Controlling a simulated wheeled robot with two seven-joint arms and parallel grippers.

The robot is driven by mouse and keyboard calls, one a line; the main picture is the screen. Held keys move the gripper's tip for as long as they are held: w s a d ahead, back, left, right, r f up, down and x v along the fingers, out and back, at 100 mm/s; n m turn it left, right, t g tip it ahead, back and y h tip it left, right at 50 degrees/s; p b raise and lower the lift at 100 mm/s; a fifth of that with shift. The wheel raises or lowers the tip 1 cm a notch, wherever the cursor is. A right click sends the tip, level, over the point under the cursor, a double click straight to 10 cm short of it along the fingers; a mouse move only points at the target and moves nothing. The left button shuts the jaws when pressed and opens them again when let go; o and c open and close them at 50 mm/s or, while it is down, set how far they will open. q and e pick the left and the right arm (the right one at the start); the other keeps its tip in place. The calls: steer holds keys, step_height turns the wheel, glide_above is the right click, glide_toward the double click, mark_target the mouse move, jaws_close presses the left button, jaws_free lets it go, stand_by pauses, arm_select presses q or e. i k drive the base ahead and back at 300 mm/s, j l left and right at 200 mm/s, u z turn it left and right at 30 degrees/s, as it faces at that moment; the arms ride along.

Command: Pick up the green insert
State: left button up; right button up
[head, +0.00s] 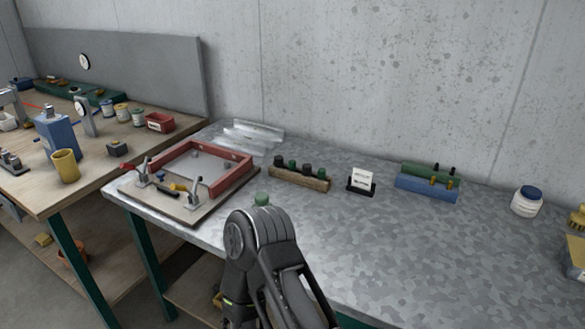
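A wooden rack (299,180) on the grey mottled tabletop holds several upright inserts with dark and green tops. A green-topped one (292,164) stands among the black ones. Another small green cylindrical piece (262,198) shows just above the end of my dark arm in the lower middle. The arm hides its lower part, so I cannot tell whether it is held or standing on the table. This arm seems to be my right one; its fingers are hidden, so its opening does not show. My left gripper is not in view.
A red frame (236,179) on a board with clamps lies left of the rack. A small sign (362,179), a blue and green block (427,188) and a white jar (527,203) stand to the right. The tabletop's right front (420,260) is clear.

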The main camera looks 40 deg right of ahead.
mark_target(291, 163)
steer(key=i+j, duration=0.5)
steer(key=z, duration=1.6)
